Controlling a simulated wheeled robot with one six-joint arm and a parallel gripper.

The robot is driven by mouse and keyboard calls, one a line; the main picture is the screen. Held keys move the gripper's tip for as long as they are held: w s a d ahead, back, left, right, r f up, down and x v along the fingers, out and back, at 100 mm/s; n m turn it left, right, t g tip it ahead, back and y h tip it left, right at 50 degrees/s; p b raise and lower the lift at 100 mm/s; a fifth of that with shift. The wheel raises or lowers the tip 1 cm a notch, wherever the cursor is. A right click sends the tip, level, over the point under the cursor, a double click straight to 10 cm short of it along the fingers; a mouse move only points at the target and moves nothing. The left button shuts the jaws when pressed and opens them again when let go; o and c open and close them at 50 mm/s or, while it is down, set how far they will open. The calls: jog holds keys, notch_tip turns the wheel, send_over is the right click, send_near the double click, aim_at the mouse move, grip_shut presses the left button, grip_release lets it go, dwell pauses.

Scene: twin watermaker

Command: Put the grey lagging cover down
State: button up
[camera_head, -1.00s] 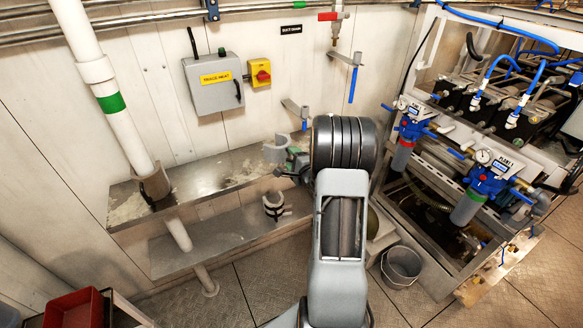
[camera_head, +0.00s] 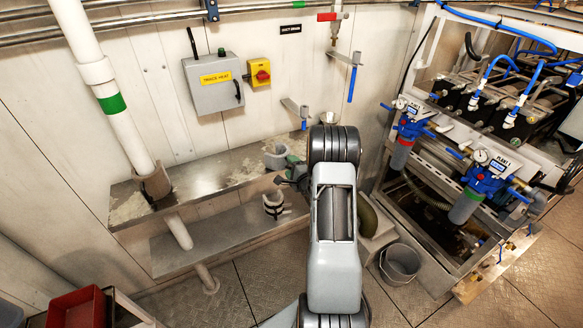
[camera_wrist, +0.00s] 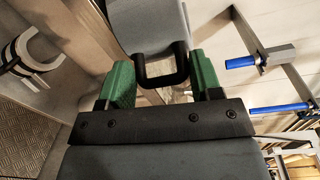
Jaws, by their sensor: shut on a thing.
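The grey lagging cover (camera_head: 276,158) is a curved half-shell at the right end of the upper shelf, partly hidden by my gripper. In the wrist view, the cover (camera_wrist: 150,22) shows at the top, with a black handle between the green fingers. My gripper (camera_wrist: 161,80) is shut on this handle; it also shows in the head view (camera_head: 291,172). I cannot tell whether the cover's underside touches the shelf. The upper metal shelf (camera_head: 212,178) runs along the wall, bare and stained to the left of the cover.
A second cover with dark bands (camera_head: 273,205) stands on the lower shelf (camera_head: 215,232). A grey-brown sleeve (camera_head: 155,186) surrounds the white pipe at left. Blue-handled wall valves (camera_head: 304,118) are close behind my gripper. A bucket (camera_head: 401,263) stands on the floor.

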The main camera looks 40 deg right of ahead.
jog(key=shift+f, duration=0.15)
jog(key=o, duration=1)
